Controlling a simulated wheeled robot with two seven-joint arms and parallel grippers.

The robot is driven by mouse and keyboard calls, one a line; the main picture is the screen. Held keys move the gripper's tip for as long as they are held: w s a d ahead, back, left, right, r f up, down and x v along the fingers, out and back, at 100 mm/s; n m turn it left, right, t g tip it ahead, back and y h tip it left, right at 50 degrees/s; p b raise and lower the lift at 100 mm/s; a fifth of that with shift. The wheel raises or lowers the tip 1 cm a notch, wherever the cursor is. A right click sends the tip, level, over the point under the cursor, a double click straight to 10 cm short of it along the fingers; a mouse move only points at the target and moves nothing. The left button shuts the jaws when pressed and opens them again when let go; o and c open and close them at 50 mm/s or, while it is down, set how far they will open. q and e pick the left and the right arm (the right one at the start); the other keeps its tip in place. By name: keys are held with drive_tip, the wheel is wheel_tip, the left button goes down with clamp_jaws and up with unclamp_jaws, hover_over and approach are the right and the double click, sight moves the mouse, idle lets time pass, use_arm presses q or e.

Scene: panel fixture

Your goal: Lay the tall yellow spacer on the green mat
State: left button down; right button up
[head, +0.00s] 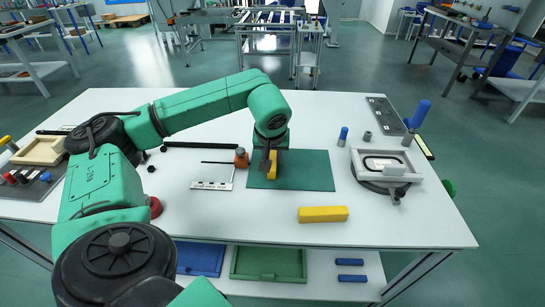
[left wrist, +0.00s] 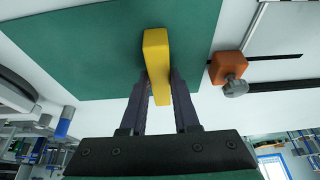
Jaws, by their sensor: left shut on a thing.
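My left gripper (head: 268,160) is shut on a yellow spacer (head: 272,170). In the left wrist view the spacer (left wrist: 156,45) sits between the two dark fingers (left wrist: 160,82) and sticks out past their tips. It is over the green mat (head: 310,172), towards the mat's left part; I cannot tell whether it touches the mat. The rest of the mat is bare, and it fills the upper left of the left wrist view (left wrist: 70,50). A second yellow block (head: 323,214) lies flat on the white table, in front of the mat's right part. My right gripper is not in view.
An orange clamp block (head: 241,157) stands just left of the mat, with a thin dark rod and a white ruler-like square (head: 212,185). A grey fixture (head: 385,167) stands on the right. A blue-topped cylinder (head: 343,136) stands between mat and fixture. The table front is mostly clear.

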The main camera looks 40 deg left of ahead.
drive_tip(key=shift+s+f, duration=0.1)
use_arm(q)
drive_tip(key=c, duration=0.8)
unclamp_jaws()
drive_tip(key=shift+c, duration=0.2)
drive_tip(key=shift+o, duration=0.9)
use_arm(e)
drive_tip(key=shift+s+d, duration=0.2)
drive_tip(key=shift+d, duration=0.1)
use_arm(q)
drive_tip(key=shift+r, duration=0.25)
drive_tip(key=v, duration=1.1)
drive_tip(key=shift+s+d+r+p, duration=0.2)
drive_tip(key=shift+r+p, duration=0.1)
drive_tip(key=shift+p, duration=0.1)
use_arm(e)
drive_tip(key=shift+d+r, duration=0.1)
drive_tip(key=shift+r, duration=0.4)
